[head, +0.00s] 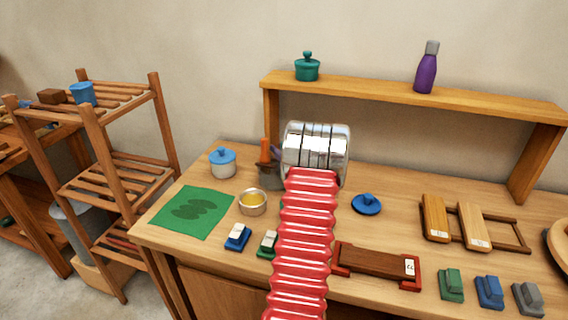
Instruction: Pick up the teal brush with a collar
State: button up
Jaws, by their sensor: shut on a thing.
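My gripper (316,148), a chrome ribbed head on my red ribbed arm, is over the back middle of the bench. Its jaws are hidden behind the head, and so is what they are shut on. I cannot make out a teal brush with a collar. A dark grey pot (269,178) stands just left of the gripper, partly covered by it. An orange handle (265,150) rises from the pot. A small dark purple-grey part shows between the handle and the chrome head; I cannot tell what it is.
Left on the bench (165,232) are a green mat (190,212), a blue-lidded jar (222,164), a yellow-filled bowl (253,202) and two cream-topped blocks (237,237). Right are a blue lid (367,204), a brown tray (377,265) and several blocks (489,292). A shelf (400,97) stands behind.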

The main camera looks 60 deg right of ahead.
grip_shut()
jog(key=shift+r, duration=0.1)
notch_tip(320, 180, up, 10)
dwell(0.5)
dwell(0.4)
